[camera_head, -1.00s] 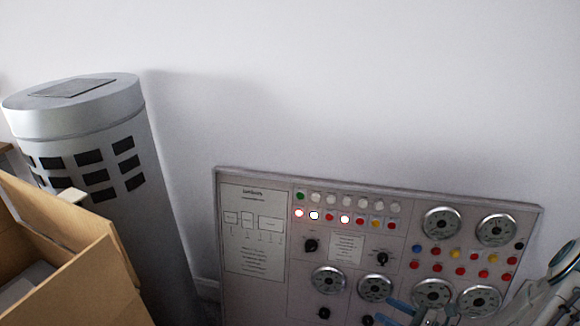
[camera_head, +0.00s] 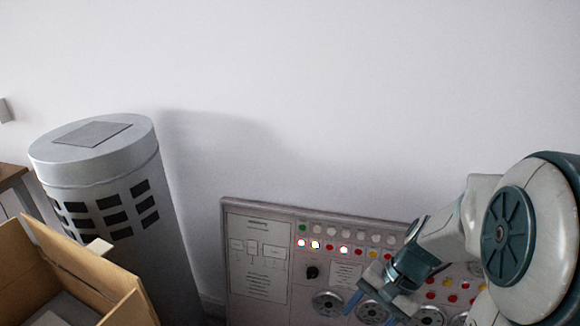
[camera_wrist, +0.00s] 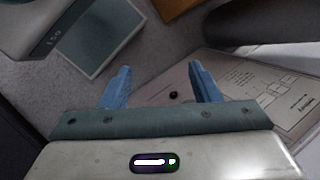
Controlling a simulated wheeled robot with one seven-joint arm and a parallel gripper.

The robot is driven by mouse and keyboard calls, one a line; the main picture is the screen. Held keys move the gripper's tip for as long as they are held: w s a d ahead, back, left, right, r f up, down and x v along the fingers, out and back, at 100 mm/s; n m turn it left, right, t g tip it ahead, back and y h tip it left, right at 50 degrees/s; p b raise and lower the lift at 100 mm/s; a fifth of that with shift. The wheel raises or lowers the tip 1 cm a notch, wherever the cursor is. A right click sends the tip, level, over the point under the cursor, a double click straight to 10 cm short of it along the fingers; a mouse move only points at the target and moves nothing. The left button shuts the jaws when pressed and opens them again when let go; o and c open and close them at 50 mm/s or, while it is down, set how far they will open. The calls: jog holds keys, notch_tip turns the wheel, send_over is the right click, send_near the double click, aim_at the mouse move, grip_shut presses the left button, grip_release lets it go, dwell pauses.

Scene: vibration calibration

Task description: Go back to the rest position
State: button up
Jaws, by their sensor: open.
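My gripper (camera_head: 372,305) is in front of the lower middle of the control panel (camera_head: 232,262) in the head view. In the wrist view my gripper (camera_wrist: 158,88) shows two blue fingers spread apart with nothing between them. The panel (camera_wrist: 225,85) appears behind the fingers there, with a black knob between them. My arm covers the right part of the panel in the head view. Red and white lamps (camera_head: 330,247) on the panel are lit.
A grey cylinder (camera_head: 100,165) with dark square openings stands left of the panel. An open cardboard box (camera_head: 85,275) is at the lower left. A wooden table edge (camera_head: 12,178) shows at the far left. The pale wall above the panel is bare.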

jog(key=s+r+n+t+h+p, duration=0.1)
jog(key=r+n+t+h+p, duration=0.1)
jog(key=r, duration=0.5)
jog(key=s+r+n+t+h+p, duration=0.2)
jog(key=r+n+h+p, duration=0.1)
jog(key=r+n, duration=0.2)
jog(key=shift+v, duration=1.15)
dwell(1.2)
